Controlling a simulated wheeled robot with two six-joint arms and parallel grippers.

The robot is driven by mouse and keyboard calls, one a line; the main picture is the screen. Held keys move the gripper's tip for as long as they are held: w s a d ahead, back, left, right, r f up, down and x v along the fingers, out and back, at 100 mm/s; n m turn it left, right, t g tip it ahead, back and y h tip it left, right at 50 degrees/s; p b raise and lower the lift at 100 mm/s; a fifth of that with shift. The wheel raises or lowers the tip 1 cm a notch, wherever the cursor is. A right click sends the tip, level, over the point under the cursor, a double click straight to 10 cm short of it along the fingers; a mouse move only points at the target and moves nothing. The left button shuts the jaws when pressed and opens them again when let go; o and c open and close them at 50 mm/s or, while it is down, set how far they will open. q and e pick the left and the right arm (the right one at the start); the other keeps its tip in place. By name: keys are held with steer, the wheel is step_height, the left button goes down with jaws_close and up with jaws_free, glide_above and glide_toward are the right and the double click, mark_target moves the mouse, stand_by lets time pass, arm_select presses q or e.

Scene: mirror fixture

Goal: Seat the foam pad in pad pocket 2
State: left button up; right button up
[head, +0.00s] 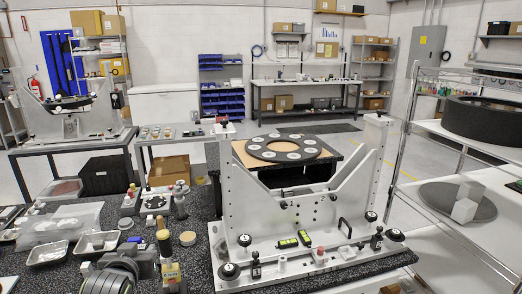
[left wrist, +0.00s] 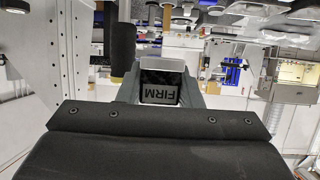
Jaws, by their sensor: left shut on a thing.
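My left gripper (head: 145,262) is low at the left in the head view, above the speckled bench. In the left wrist view its grey fingers (left wrist: 160,88) are shut on a small dark block marked FIRM (left wrist: 160,94), seen upside down, which looks like the foam pad. In the head view I cannot make out the pad. A black ring plate (head: 243,154) with several pale round spots lies behind the white fixture (head: 240,190). I cannot tell which spot or recess is pad pocket 2.
A yellow and black upright tool (head: 170,270) stands close right of my left gripper. The fixture's tall side plates and base knobs (head: 229,270) rise on the right. A wire rack (head: 405,140) stands at the far right.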

arm_select(q)
steer(key=s+d+r+m+h+b, duration=0.2)
steer(key=s+d+r, duration=0.5)
steer(key=s+d, duration=0.1)
steer(key=w+a+f+p, duration=0.1)
steer(key=w+a+f, duration=0.1)
steer(key=w+a+f+n+y, duration=0.1)
steer(key=w+a+f, duration=0.1)
steer(key=w+a+f+y+p, duration=0.1)
steer(key=w+a+f, duration=0.1)
steer(key=w+a, duration=0.1)
steer(key=shift+w+n+p, duration=0.1)
steer(key=shift+n+p, duration=0.2)
steer(key=shift+n, duration=0.1)
steer(key=w+a+f+n+y+p, duration=0.1)
steer(key=w+a+f, duration=0.1)
steer(key=a+f, duration=0.6)
steer(key=a, duration=0.3)
steer(key=shift+w+f+p, duration=0.3)
steer(key=shift+f+p, duration=0.05)
